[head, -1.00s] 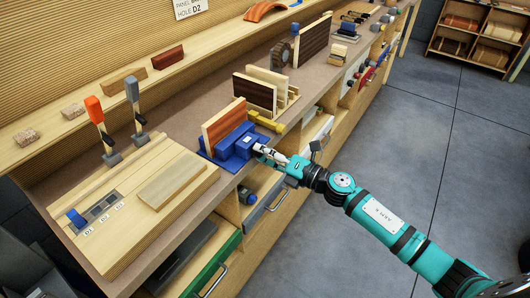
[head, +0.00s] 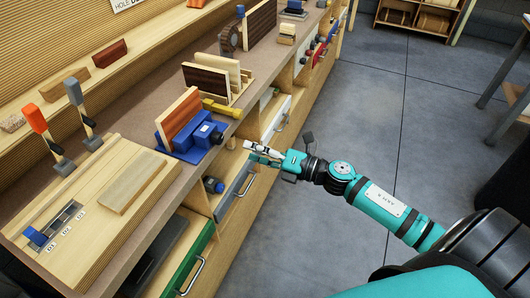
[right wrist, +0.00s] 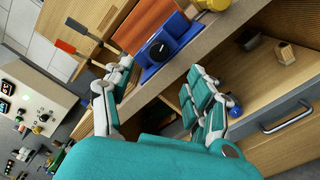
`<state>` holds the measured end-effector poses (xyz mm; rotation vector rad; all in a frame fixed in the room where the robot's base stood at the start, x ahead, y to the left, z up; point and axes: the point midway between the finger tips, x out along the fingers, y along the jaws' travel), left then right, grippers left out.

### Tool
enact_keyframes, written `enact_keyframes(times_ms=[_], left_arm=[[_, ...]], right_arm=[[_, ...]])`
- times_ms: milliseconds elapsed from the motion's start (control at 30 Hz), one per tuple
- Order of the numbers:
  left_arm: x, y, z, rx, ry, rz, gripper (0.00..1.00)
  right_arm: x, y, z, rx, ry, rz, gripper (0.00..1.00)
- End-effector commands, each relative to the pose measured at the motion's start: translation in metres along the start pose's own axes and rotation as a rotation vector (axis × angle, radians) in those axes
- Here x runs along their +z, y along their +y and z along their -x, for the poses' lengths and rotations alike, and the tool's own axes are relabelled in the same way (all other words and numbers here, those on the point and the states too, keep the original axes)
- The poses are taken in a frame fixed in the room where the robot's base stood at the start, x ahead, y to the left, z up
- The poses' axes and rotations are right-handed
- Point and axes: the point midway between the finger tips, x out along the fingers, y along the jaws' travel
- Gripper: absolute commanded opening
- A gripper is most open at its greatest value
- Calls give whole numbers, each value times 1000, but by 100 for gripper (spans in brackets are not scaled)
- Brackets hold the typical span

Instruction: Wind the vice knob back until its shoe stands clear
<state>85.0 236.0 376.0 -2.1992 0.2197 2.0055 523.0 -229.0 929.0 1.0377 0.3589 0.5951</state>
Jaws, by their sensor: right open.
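The blue vice (head: 199,141) stands at the bench's front edge with an upright reddish-brown board (head: 178,118) in it. My right gripper (head: 256,154) is open and empty, in front of the bench and apart from the vice. Its spread fingers (right wrist: 160,76) also show in the right wrist view, with the vice beyond them. My left gripper is out of view.
A yellow-handled tool (head: 221,108) lies close behind the vice, near a rack of upright boards (head: 222,76). A wooden board (head: 133,182) lies left of the vice. Below are open shelves and a grey drawer (head: 236,187).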

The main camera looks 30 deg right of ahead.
Motion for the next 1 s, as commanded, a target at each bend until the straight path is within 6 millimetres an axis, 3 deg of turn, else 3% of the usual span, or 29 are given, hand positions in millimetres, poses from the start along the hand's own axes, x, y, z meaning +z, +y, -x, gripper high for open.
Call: enact_keyframes(times_ms=[233, 800, 900, 967, 1000], left_arm=[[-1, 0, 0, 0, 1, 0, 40], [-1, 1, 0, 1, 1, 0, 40], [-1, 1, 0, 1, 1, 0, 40], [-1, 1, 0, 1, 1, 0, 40], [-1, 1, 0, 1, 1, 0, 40]], right_arm=[[-1, 0, 27, 0, 2, 0, 57], [0, -1, 29, -2, -1, -3, 57], [1, -18, 31, -29, -30, -61, 57], [1, -41, 35, -66, -70, -142, 57], [0, -63, 39, -101, -107, -214, 57]])
